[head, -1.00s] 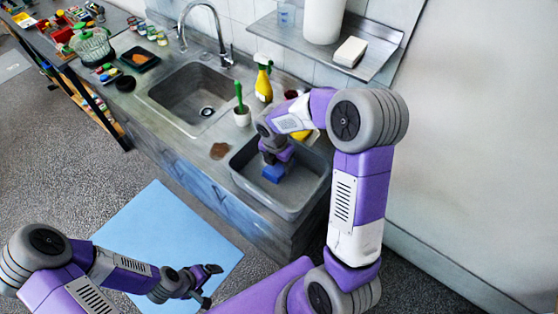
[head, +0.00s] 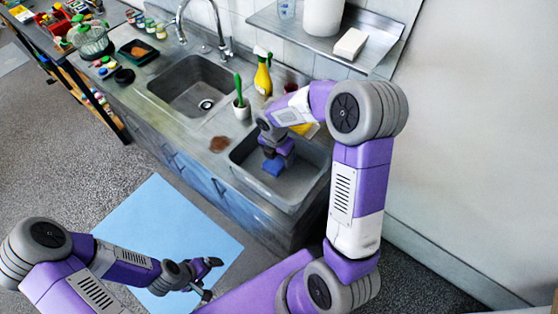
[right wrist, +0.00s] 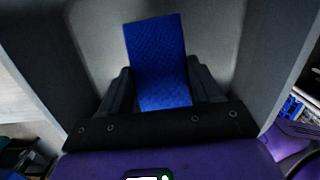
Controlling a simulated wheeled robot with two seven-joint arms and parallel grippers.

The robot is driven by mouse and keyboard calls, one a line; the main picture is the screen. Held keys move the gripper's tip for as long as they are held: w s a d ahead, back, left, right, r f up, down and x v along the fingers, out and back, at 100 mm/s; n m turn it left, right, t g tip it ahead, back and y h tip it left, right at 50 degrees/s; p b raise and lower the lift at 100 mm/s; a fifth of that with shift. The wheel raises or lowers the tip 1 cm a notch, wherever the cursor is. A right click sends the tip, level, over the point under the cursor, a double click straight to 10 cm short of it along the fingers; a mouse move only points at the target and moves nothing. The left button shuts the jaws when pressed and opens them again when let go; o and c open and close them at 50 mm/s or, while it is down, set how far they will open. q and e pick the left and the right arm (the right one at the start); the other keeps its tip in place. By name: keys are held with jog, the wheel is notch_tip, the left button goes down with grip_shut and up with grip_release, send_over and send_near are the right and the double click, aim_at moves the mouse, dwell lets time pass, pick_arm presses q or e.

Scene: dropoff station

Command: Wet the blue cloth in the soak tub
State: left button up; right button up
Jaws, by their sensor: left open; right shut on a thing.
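The blue cloth (head: 272,167) is inside the grey soak tub (head: 308,192) at the right end of the counter. My right gripper (head: 277,158) reaches down into the tub and is shut on the cloth. In the right wrist view the cloth (right wrist: 158,55) stands out between the two dark fingers, with the tub's grey walls (right wrist: 95,30) around it. I cannot tell whether the cloth touches the tub floor or is wet. My left gripper (head: 211,279) is open and empty, low over the blue floor mat (head: 165,235).
Left of the tub are a sink (head: 190,90) with a tap, a white cup (head: 242,108) with a green-handled brush, and a yellow spray bottle (head: 262,78). A brown patch (head: 219,144) lies near the tub. A wall shelf (head: 320,40) hangs above.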

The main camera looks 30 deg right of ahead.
aim_at(279, 159)
notch_tip(279, 159, up, 10)
jog(key=p, duration=0.8)
jog(key=shift+r+p, duration=0.25)
jog(key=shift+p, duration=0.15)
jog(key=shift+r, duration=0.1)
dwell(1.7)
notch_tip(279, 159, up, 4)
jog(key=p, duration=0.3)
jog(key=shift+p, duration=0.3)
dwell(0.4)
